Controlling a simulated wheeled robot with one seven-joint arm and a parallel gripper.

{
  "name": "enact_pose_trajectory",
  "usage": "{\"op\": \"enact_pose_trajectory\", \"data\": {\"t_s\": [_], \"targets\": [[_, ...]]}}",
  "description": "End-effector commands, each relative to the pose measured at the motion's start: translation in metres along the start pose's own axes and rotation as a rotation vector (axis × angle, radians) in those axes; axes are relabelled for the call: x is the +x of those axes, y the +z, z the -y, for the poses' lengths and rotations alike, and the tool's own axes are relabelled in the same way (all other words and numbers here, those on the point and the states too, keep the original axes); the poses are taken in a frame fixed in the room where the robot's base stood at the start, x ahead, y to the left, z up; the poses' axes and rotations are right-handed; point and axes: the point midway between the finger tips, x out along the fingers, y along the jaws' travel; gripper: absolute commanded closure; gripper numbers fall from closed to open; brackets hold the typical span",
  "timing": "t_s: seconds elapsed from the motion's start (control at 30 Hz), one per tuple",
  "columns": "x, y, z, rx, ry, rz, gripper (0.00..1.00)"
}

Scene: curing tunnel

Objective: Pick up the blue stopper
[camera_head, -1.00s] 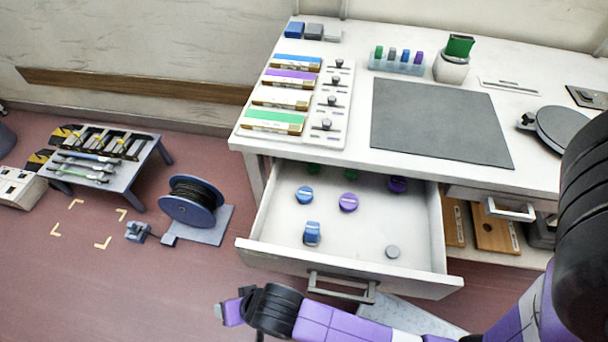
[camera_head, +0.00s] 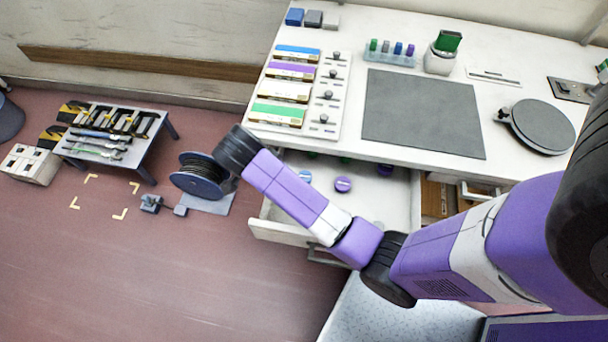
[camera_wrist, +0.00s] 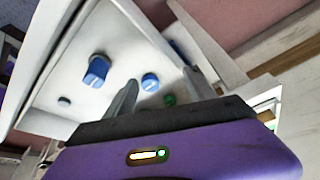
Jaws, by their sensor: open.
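Two blue pieces lie in the open white drawer (camera_head: 395,205). One is a round blue cap (camera_wrist: 150,82) with a pale mark, which also shows in the head view (camera_head: 305,176). The other is a taller blue piece (camera_wrist: 95,70) with a raised grip, hidden behind my arm in the head view. I cannot tell which one is the blue stopper. My gripper (camera_wrist: 160,90) is open and empty over the drawer. In the wrist view the round cap appears between its two fingers, and the taller piece left of them. The head view does not show the fingers.
The drawer also holds a purple cap (camera_head: 343,184), a green cap (camera_wrist: 168,99) and a grey disc (camera_wrist: 65,101). The drawer walls and the bench top (camera_head: 500,120) above bound the space. A cable reel (camera_head: 198,178) stands on the floor at left.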

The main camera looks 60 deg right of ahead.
Motion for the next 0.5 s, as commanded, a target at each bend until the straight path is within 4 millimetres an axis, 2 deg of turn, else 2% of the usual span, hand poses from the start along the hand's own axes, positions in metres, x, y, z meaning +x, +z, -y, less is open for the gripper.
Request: {"op": "enact_pose_trajectory", "data": {"t_s": [0.03,0.13,0.5], "targets": [[0.007,-0.012,-0.011,0.034,0.03,-0.015,0.36],[0.017,-0.027,-0.024,0.08,0.067,-0.039,0.36],[0.051,-0.035,-0.031,0.094,0.08,-0.047,0.36]]}}
